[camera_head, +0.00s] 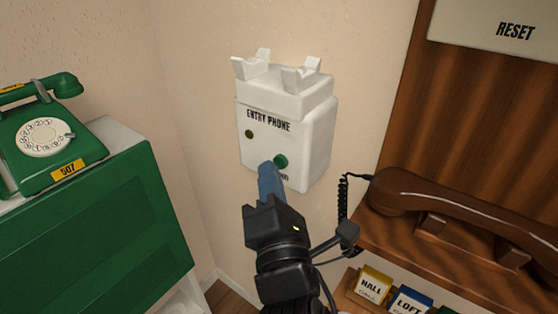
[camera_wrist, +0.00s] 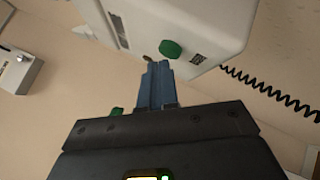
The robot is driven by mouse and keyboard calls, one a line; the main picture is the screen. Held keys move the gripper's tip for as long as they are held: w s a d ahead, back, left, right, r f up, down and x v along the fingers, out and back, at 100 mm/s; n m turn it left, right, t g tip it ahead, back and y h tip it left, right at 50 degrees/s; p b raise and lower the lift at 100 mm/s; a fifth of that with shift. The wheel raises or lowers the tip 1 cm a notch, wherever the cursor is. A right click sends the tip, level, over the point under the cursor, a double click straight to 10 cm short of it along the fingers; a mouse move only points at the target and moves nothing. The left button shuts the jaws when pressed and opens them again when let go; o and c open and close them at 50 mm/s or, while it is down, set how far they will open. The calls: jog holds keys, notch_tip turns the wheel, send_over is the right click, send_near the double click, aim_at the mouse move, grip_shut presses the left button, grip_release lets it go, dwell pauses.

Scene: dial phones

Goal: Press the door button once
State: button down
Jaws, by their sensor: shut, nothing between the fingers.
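The white entry phone box (camera_head: 290,135) is fixed to the beige wall and reads "ENTRY PHONE". A round green button (camera_head: 281,160) sits low on its front, with a partly hidden label below it. The button also shows in the wrist view (camera_wrist: 170,48), standing out from the box. My gripper (camera_head: 267,168) is shut, its blue fingers together and empty. In the wrist view the fingertips (camera_wrist: 158,67) are just below the button. A gap seems to show there, but I cannot tell how deep it is.
A small brown round spot (camera_head: 249,134) is on the box's left front. A brown handset (camera_head: 455,210) lies on the wooden shelf at right, with a coiled black cord (camera_head: 343,200). A green dial phone (camera_head: 45,135) stands on a cabinet at left. Hall and Loft blocks (camera_head: 372,284) are below right.

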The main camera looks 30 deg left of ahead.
jog(key=shift+w+p, duration=0.4)
dwell(0.5)
jog(key=shift+s, duration=0.1)
jog(key=shift+s+b, duration=0.6)
jog(key=shift+s, duration=0.15)
jog(key=shift+s+a+b, duration=0.2)
jog(key=shift+s+b, duration=1.3)
jog(key=shift+s, duration=1)
